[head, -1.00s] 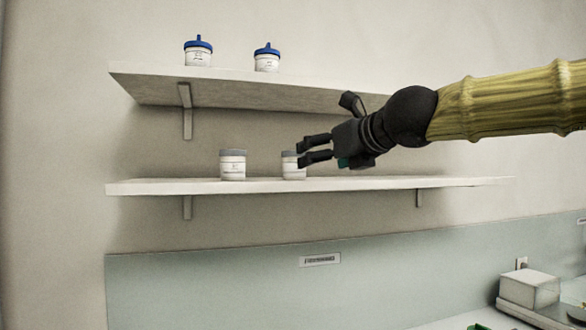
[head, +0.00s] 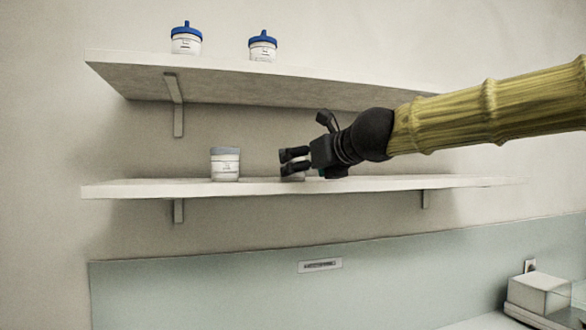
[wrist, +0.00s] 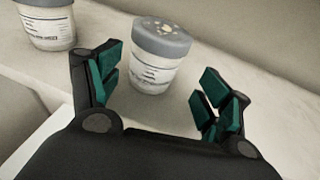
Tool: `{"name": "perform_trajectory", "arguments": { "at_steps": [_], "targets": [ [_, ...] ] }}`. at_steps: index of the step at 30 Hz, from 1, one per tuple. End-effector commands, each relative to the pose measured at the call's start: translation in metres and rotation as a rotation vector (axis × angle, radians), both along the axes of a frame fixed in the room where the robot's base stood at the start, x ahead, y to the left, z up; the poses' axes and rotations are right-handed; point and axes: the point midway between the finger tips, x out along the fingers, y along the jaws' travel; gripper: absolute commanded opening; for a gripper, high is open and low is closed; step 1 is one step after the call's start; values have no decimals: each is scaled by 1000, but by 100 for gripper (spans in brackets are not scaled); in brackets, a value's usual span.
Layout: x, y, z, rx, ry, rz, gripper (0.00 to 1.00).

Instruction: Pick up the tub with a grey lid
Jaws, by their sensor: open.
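Two white tubs with grey lids stand upright on the lower shelf (head: 380,184). The left tub (head: 225,165) is in clear view in the head view, and it shows at the top left of the wrist view (wrist: 47,25). The right tub (wrist: 155,60) lies ahead of and between my open fingers in the wrist view. In the head view it is mostly hidden behind my gripper (head: 283,163), with only a low part showing. My gripper (wrist: 162,88) is open and empty, and I cannot tell that either finger touches the tub.
Two tubs with blue lids, one left (head: 186,40) and one right (head: 262,47), stand on the upper shelf (head: 230,80) above my gripper. The lower shelf is bare to the right. A pale box (head: 540,293) stands at the lower right.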

Motion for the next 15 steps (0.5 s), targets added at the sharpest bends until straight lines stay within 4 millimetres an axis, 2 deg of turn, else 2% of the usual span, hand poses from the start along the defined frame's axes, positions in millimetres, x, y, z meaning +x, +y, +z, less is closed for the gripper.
{"name": "perform_trajectory", "arguments": {
  "at_steps": [8,15],
  "targets": [
    [31,15,-11,-2,1,0,78],
    [34,17,-11,0,0,0,78]
  ]
}}
